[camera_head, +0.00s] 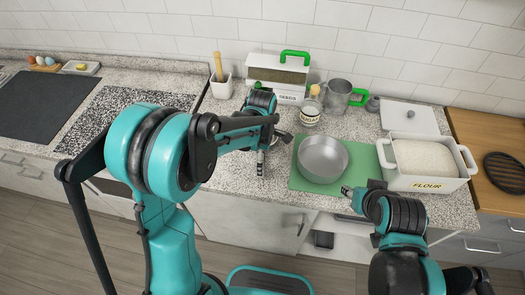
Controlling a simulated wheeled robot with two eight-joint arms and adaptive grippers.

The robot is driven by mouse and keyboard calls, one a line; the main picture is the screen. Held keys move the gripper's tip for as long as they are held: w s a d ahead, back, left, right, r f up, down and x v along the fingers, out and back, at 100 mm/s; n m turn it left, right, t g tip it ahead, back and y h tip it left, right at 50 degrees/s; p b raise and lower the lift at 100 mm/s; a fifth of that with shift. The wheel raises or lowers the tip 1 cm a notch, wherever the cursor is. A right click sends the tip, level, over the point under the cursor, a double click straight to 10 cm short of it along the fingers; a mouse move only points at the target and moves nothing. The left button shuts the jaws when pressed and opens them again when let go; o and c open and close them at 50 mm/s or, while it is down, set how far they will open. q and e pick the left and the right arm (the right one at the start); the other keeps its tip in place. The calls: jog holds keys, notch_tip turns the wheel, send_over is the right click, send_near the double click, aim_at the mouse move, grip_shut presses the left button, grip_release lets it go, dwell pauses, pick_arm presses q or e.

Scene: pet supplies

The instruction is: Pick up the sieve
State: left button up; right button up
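A metal cup-shaped vessel (338,97) with a green handle on its right side stands upright at the back of the counter. It looks like the sieve, but its inside is too small to make out. My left gripper (262,162) points down over the counter, in front and to the left of the cup and apart from it. My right gripper (348,191) is at the front edge of the green mat (304,181), well in front of the cup. Neither gripper visibly holds anything. Their finger openings are too small to judge.
A round metal bowl (323,158) sits on the mat between the grippers and the cup. A small jar (310,112) stands left of the cup, before a seed box (278,76) with a green handle. A full white flour bin (425,165) is at right, a white lid (409,118) behind it.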

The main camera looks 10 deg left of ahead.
pick_arm(q)
jog(key=shift+f, duration=0.3)
jog(key=c, duration=1.5)
jog(key=shift+r, duration=0.1)
jog(key=shift+c, duration=0.2)
jog(key=shift+r, duration=0.1)
notch_tip(320, 180, up, 4)
jog(key=shift+d+r+p, duration=0.15)
jog(key=shift+r+p, duration=0.1)
jog(key=shift+p, duration=0.55)
jog(key=s+d+r+p, duration=0.1)
jog(key=s+d+r, duration=0.1)
jog(key=d, duration=0.3)
jog(key=s+d+r, duration=0.2)
jog(key=d+r, duration=0.2)
jog(key=d, duration=0.1)
jog(key=shift+d+p, duration=0.35)
jog(key=shift+p, duration=0.05)
jog(key=shift+r, duration=0.1)
